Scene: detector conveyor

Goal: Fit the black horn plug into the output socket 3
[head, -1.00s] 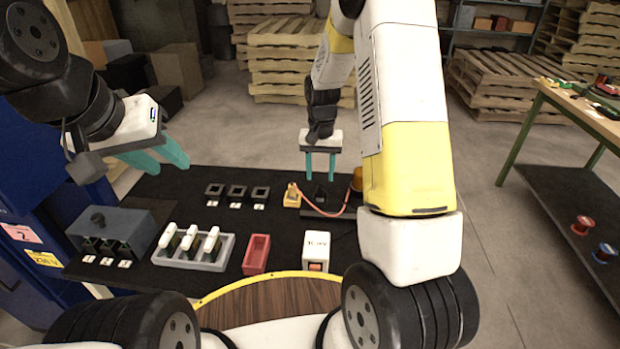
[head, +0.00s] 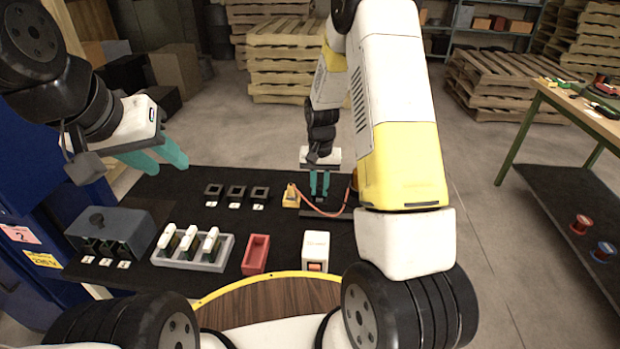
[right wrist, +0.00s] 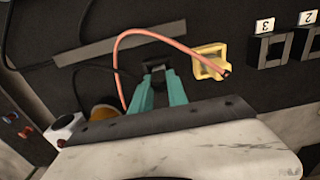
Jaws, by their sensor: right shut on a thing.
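My right gripper (head: 319,186) is shut on a small black plug (right wrist: 155,68) at the grey strip on the black mat; its fingers hide most of the plug in the head view. A dark cable runs from near the plug in the right wrist view. Three black square sockets stand in a row left of the gripper. The one labelled 3 (right wrist: 271,49) is nearest the yellow block; in the head view this is the rightmost socket (head: 260,193). My left gripper (head: 158,162) is open and empty above the mat's left side.
A yellow block (head: 291,196) with a red cable (head: 325,211) lies between the sockets and the plug. A grey slotted box (head: 125,222), a grey tray (head: 208,263) of white-topped pieces, a red bin (head: 256,252) and a white button box (head: 316,246) stand nearer me.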

